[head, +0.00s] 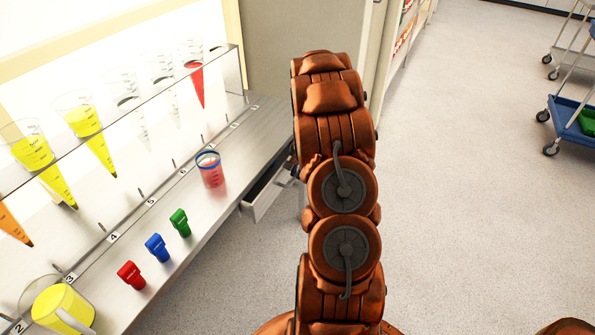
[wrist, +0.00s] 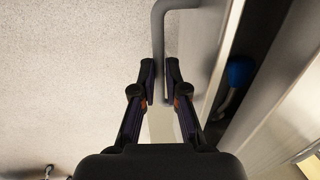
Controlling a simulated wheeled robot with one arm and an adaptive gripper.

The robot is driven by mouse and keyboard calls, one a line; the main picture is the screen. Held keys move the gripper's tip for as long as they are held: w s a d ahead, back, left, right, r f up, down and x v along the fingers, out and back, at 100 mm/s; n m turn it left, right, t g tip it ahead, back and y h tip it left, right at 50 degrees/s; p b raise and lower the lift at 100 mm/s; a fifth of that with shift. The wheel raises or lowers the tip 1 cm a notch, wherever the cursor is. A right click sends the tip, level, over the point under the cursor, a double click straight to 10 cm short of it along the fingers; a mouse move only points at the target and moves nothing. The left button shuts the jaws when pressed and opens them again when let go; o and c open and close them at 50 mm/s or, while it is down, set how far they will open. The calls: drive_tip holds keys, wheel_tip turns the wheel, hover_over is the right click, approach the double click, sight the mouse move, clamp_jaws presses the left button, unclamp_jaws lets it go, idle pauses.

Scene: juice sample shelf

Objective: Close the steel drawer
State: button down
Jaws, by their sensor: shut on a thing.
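The steel drawer (head: 265,198) stands partly open under the counter in the head view, to the left of my arm. In the wrist view its front panel (wrist: 222,62) runs along the right, with a dark opening behind it. The grey bar handle (wrist: 158,35) comes down from the top and passes between my fingers. My gripper (wrist: 159,82) is shut on this handle, with a finger on each side. In the head view my arm hides most of the handle and my gripper.
A blue object (wrist: 240,72) shows inside the drawer. On the counter (head: 190,235) stand a beaker of red liquid (head: 210,170) and green (head: 179,222), blue (head: 157,247) and red (head: 131,275) items. A cart (head: 572,120) stands far right. The floor (head: 460,200) between is clear.

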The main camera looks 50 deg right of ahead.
idle(0.4)
drive_tip(key=shift+w+a+p, duration=0.1)
drive_tip(key=shift+w+a, duration=0.1)
drive_tip(key=shift+w, duration=0.5)
drive_tip(key=shift+w+a+p, duration=0.1)
drive_tip(key=shift+w+a, duration=0.15)
drive_tip(key=shift+w, duration=0.5)
drive_tip(key=shift+w+a+p, duration=0.1)
drive_tip(key=shift+w+a, duration=0.1)
drive_tip(key=shift+w, duration=0.5)
drive_tip(key=c, duration=1.2)
unclamp_jaws()
drive_tip(key=shift+w+a, duration=0.1)
wheel_tip(320, 180, up, 12)
drive_tip(key=s, duration=0.2)
drive_tip(key=shift+s+d+f, duration=0.15)
drive_tip(key=shift+d, duration=0.2)
